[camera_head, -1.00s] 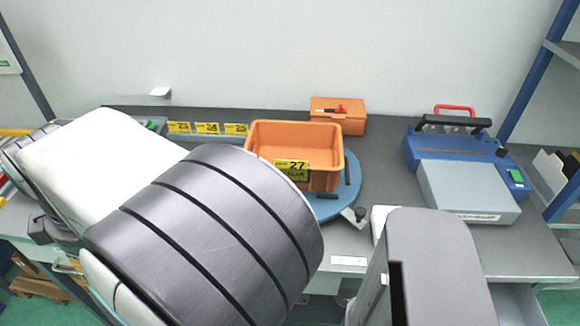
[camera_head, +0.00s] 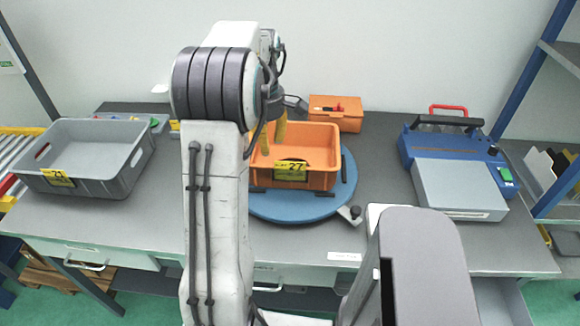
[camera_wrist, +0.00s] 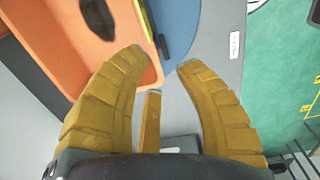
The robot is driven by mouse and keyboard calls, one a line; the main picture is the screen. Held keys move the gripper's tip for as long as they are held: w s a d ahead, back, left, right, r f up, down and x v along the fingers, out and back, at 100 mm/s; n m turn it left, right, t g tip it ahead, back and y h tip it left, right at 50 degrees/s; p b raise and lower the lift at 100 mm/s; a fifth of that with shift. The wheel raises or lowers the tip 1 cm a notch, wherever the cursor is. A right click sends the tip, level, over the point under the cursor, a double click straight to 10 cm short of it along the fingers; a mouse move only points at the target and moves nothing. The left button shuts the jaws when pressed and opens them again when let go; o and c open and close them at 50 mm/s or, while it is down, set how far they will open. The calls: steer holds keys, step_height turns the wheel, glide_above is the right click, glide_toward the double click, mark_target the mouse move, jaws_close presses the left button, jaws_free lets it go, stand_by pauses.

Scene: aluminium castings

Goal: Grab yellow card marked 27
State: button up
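The yellow card marked 27 (camera_head: 291,170) is on the front wall of an orange bin (camera_head: 322,142), which stands on a blue round plate (camera_head: 275,208). My gripper (camera_head: 267,145) has yellow fingers and hangs down at the bin's left rear, left of the card. In the wrist view my gripper (camera_wrist: 165,58) has its two large fingertips apart with nothing between them. The orange bin (camera_wrist: 90,62) lies at the upper left there, partly behind the left finger. A thin dark and yellow piece at the top of that view may be the card; I cannot tell.
A grey bin (camera_head: 85,145) with its own yellow card (camera_head: 58,177) stands at the left. An orange box (camera_head: 336,117) is behind the plate. A blue and grey machine (camera_head: 458,170) stands at the right. Black blocks sit on the plate's edge.

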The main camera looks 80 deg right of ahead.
steer(key=s, duration=0.1)
steer(key=s+d, duration=0.1)
steer(key=s, duration=0.1)
steer(key=s+f, duration=0.1)
steer(key=s, duration=0.1)
steer(key=shift+d, duration=0.3)
steer(key=shift+s+f, duration=0.15)
steer(key=shift+f+p, duration=0.8)
steer(key=shift+f, duration=2.65)
steer(key=shift+o, duration=0.2)
jaws_close()
